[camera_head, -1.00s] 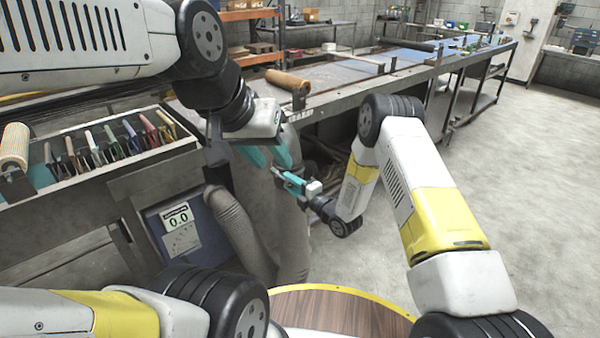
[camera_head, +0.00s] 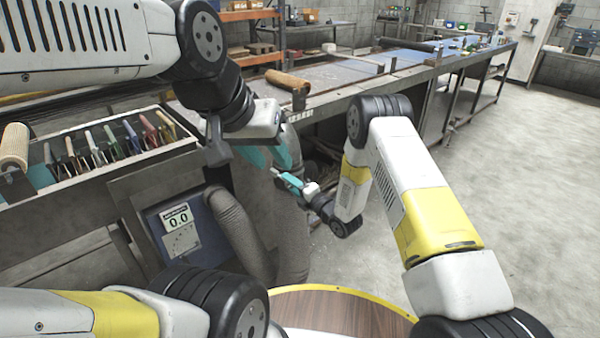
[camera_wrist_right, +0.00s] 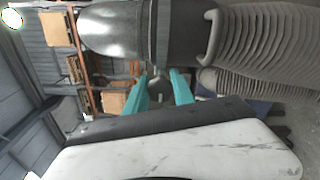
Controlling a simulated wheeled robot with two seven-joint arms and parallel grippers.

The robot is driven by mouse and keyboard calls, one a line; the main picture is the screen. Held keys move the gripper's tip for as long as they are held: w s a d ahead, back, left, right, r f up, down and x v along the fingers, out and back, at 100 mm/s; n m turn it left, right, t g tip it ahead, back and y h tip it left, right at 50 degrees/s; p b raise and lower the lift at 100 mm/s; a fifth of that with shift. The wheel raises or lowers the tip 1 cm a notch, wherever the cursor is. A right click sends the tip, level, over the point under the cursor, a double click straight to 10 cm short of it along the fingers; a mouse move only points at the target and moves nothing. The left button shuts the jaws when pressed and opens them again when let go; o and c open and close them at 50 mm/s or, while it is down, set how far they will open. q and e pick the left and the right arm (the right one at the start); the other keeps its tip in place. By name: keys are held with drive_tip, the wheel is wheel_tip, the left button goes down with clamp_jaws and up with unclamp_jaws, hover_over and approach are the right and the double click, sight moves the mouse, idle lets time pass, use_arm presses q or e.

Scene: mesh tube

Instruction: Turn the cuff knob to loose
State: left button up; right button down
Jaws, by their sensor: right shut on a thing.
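The cuff knob (camera_wrist_right: 158,86) is a small dark piece below a metal cuff band (camera_wrist_right: 163,32) in the right wrist view. My right gripper (camera_wrist_right: 160,86) has its teal fingers on either side of the knob and is shut on it. In the head view, my right gripper (camera_head: 279,177) reaches in from the right beside the upright grey tube; the knob is too small to make out there. My left gripper (camera_head: 268,156) is at the tube's upper part, just above and left of the right one. Its teal fingertips are partly hidden, so its opening is unclear.
A ribbed grey hose (camera_head: 240,232) runs beside the tube, next to a blue gauge box (camera_head: 181,232) reading 0.0. A tray of coloured-handled tools (camera_head: 105,150) lies at left. A long workbench (camera_head: 350,72) stands behind. The floor at right is clear.

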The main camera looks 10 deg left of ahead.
drive_tip(key=c, duration=1.1)
unclamp_jaws()
drive_tip(key=shift+o, duration=0.2)
drive_tip(key=shift+d, duration=0.1)
drive_tip(key=v, duration=0.7)
drive_tip(key=shift+s+d, duration=0.25)
